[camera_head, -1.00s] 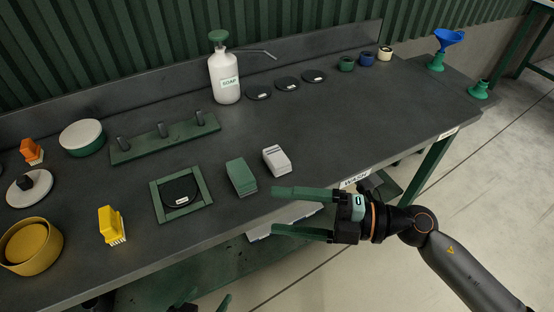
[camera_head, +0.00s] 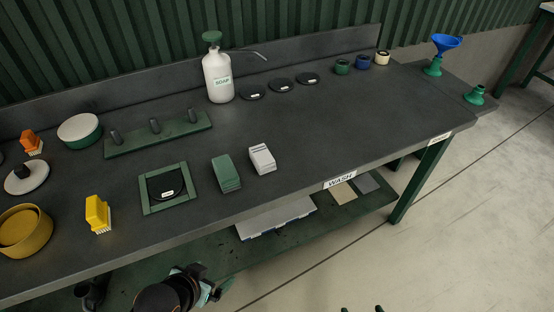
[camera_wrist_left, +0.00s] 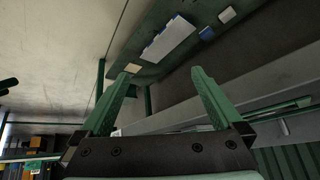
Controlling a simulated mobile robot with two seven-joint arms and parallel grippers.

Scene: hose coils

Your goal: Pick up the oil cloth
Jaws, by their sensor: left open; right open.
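No label marks which item is the oil cloth. Two flat squares, one tan (camera_head: 342,193) and one grey (camera_head: 366,182), lie on the lower shelf under the bench's right part. The tan square also shows in the left wrist view (camera_wrist_left: 133,68), close to a fingertip. A green folded stack (camera_head: 226,173) and a pale grey one (camera_head: 262,159) sit on the bench top. My left gripper (camera_head: 207,288) is low in front of the bench; its green fingers (camera_wrist_left: 163,74) are apart and empty. Only dark tips of my right gripper (camera_head: 362,309) show at the bottom edge.
The lower shelf (camera_head: 370,208) also holds a pale tray (camera_head: 275,219). The bench's front edge and WASH label (camera_head: 340,183) overhang it; a green leg (camera_head: 419,180) stands at right. A soap bottle (camera_head: 218,77) and yellow brush (camera_head: 97,213) stand on top. Floor at right is clear.

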